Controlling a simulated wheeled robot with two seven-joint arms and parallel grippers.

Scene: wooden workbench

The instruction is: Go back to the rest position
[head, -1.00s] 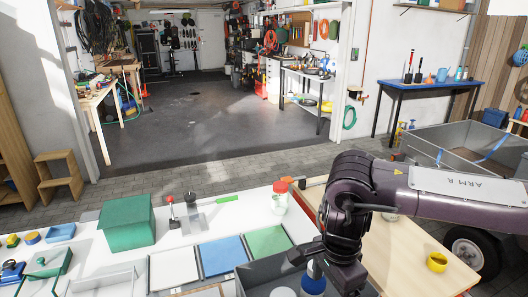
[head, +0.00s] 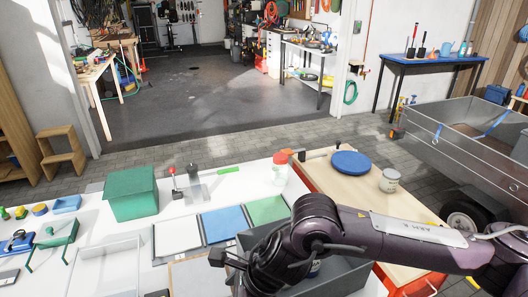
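My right arm comes in from the right and reaches over a grey bin (head: 345,278). My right gripper (head: 230,259) is at the arm's left end, above the bin's left side and near the white tabletop. Its dark fingers are small and seen at an angle, so I cannot tell whether they are open or shut. I see nothing held in it. The arm hides much of the bin, with a bit of a blue item showing inside. My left gripper is not in view.
A green box (head: 131,193), a red-lidded jar (head: 280,168) and small tools stand behind. A blue disc (head: 350,163) and a grey jar (head: 389,181) are on the wooden-topped table at right.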

